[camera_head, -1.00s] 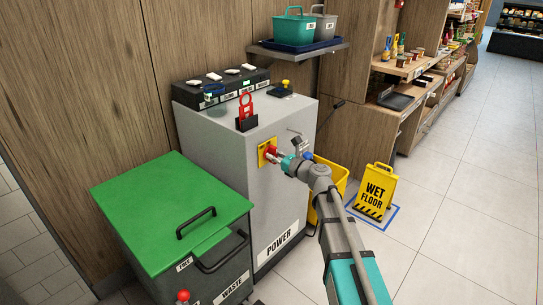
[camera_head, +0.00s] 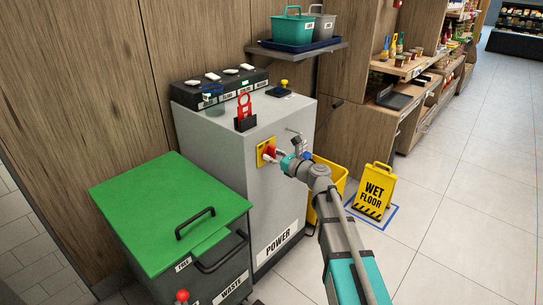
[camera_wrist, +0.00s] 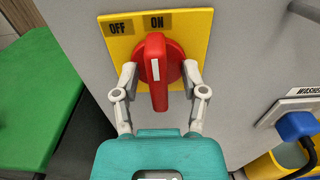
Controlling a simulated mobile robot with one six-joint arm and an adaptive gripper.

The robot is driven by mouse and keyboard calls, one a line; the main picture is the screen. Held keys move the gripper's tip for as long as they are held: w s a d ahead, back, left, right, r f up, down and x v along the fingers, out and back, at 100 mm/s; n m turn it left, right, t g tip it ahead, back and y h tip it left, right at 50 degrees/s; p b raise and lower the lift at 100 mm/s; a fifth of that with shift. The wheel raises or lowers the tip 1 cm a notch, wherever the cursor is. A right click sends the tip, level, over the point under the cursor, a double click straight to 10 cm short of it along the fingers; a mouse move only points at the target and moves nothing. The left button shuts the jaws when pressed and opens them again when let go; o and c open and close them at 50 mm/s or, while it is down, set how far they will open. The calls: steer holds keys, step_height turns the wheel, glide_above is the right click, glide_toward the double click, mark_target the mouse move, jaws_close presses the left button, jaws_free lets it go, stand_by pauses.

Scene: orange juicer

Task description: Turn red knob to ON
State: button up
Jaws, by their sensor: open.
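The red knob (camera_wrist: 156,75) sits on a yellow plate (camera_wrist: 197,29) on the front of the grey power cabinet. The plate carries an OFF label at upper left and an ON label at top. The knob's white mark lies on its handle, which stands nearly upright in the wrist view, its top below the ON label. My gripper (camera_wrist: 158,80) is open, with one finger on each side of the knob's handle. I cannot tell whether either finger touches it. In the head view, the knob (camera_head: 267,151) is partly hidden by my gripper (camera_head: 276,156).
A green-lidded waste bin (camera_head: 165,210) stands left of the cabinet (camera_head: 275,205). A blue plug (camera_wrist: 297,125) is right of the knob.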

steer(key=v, duration=1.2)
steer(key=shift+s, duration=0.15)
stand_by(0.3)
steer(key=s+d+f+n+g+h, duration=0.2)
steer(key=s+f+n+g+h, duration=0.45)
steer(key=s+f+n, duration=0.6)
steer(key=s+d+f+n+g+h, duration=0.55)
steer(key=d+n+h, duration=0.25)
steer(key=d+n, duration=0.4)
step_height(320, 180, up, 38)
steer(key=a+n+t+p, duration=0.1)
steer(key=p, duration=3.7)
steer(key=shift+s+f, duration=0.2)
steer(key=shift+s, duration=0.1)
